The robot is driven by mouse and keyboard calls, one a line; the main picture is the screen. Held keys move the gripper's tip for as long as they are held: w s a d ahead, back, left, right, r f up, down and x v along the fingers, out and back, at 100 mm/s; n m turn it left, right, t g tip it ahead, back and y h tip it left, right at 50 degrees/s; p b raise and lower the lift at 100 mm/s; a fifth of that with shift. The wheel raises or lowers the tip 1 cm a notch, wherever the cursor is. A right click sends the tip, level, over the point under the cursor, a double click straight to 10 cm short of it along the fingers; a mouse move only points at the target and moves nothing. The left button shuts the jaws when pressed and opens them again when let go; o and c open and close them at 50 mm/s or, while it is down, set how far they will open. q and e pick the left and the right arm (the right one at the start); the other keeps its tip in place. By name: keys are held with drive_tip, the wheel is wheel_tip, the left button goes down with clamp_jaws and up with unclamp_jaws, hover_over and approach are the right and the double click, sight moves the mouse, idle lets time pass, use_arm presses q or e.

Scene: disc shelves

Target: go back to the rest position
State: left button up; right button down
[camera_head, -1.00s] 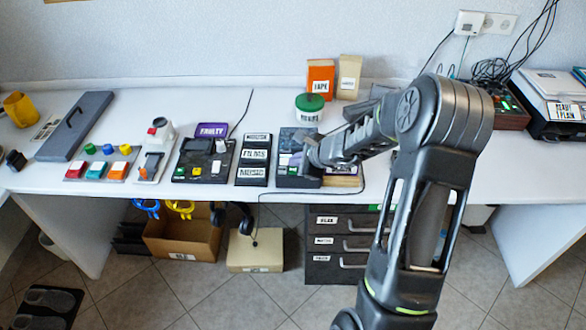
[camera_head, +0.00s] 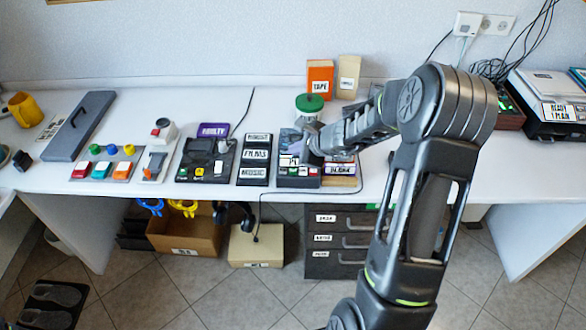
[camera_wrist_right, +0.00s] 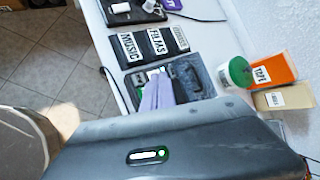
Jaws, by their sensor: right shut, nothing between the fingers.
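My right gripper (camera_head: 311,143) is above the dark disc holder (camera_head: 298,173) near the middle of the white table. In the right wrist view its closed fingers (camera_wrist_right: 157,97) show as pale purple strips over the same dark holder (camera_wrist_right: 203,78). The gripper is shut with nothing between the fingers. The arm covers part of the holder and of the table to its right. My left gripper is not in view.
A green-lidded jar (camera_head: 307,108), an orange box (camera_head: 320,80) and a beige box (camera_head: 348,76) stand behind the gripper. A black labelled shelf strip (camera_head: 256,160) and a control panel (camera_head: 205,160) lie to its left. Drawers (camera_head: 332,240) are under the table.

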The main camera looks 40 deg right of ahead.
idle(0.7)
drive_tip(key=s+a+f+n+g, duration=0.3)
drive_tip(key=s+a+f+n, duration=0.25)
drive_tip(key=f, duration=0.25)
drive_tip(key=s+a+f+n+g, duration=0.2)
drive_tip(key=s+a+f+n, duration=0.35)
drive_tip(key=f+n, duration=0.2)
drive_tip(key=s+a+f+n+g+y, duration=0.1)
drive_tip(key=s+a+f+n, duration=0.1)
drive_tip(key=s+a, duration=0.3)
drive_tip(key=s+a+f+n+g+y, duration=0.1)
drive_tip(key=s+a+f+n, duration=0.2)
drive_tip(key=a, duration=0.8)
drive_tip(key=s+a+f+n+g+y, duration=0.1)
drive_tip(key=s+a+f+n, duration=0.2)
drive_tip(key=s+a+n, duration=0.3)
drive_tip(key=s+a, duration=0.2)
drive_tip(key=s, duration=0.1)
drive_tip(key=shift+a+g+y, duration=0.3)
drive_tip(key=shift+a, duration=0.1)
